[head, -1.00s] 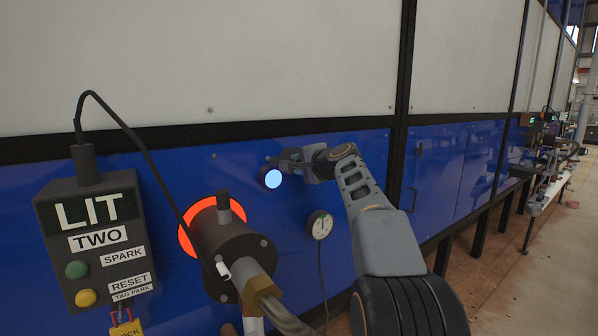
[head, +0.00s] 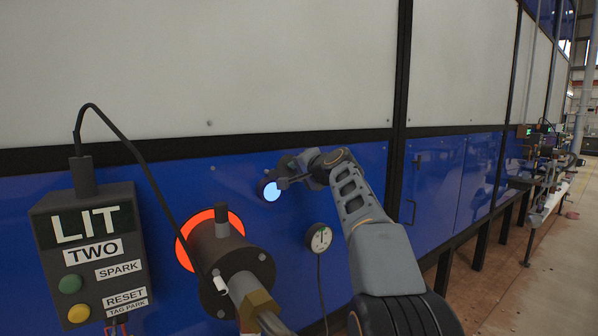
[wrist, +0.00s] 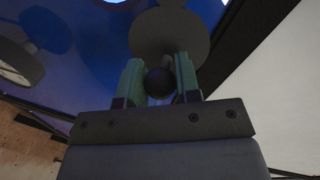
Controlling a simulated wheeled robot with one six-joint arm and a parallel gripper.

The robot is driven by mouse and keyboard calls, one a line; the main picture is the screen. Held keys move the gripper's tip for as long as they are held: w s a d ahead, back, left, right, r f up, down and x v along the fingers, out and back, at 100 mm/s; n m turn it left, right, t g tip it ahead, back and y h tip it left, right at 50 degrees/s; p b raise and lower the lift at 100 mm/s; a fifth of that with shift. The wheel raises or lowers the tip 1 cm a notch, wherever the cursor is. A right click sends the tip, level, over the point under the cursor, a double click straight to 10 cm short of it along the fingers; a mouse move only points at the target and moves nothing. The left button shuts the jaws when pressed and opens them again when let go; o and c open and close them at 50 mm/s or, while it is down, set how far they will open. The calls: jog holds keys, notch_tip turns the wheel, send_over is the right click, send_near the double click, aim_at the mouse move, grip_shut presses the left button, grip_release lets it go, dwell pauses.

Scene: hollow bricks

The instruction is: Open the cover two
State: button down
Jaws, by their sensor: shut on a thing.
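The cover is a dark round disc (wrist: 168,35) with a ball-shaped knob (wrist: 159,83), seen in the wrist view. My gripper (wrist: 160,85) is shut on the knob, one green finger on each side. In the head view my gripper (head: 279,182) is at the blue wall beside a bright, pale-blue round peephole (head: 272,191). Part of the bright peephole also shows at the top edge of the wrist view (wrist: 114,1), beside the disc. In the head view the cover is mostly hidden by my gripper. A control box (head: 88,250) reads LIT and TWO.
A dark burner (head: 232,262) with a glowing orange ring (head: 190,231) sticks out left of my arm. A round gauge (head: 318,238) with a hanging cable is below my gripper. A black cable arches from the box. Open floor (head: 540,275) lies at right.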

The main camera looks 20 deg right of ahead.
jog(key=c, duration=0.8)
grip_release()
jog(key=shift+s, duration=0.1)
jog(key=b+v, duration=0.2)
jog(key=v, duration=1.1)
jog(key=shift+s+r+b, duration=0.1)
jog(key=shift+s+b, duration=0.2)
jog(key=shift+s, duration=0.05)
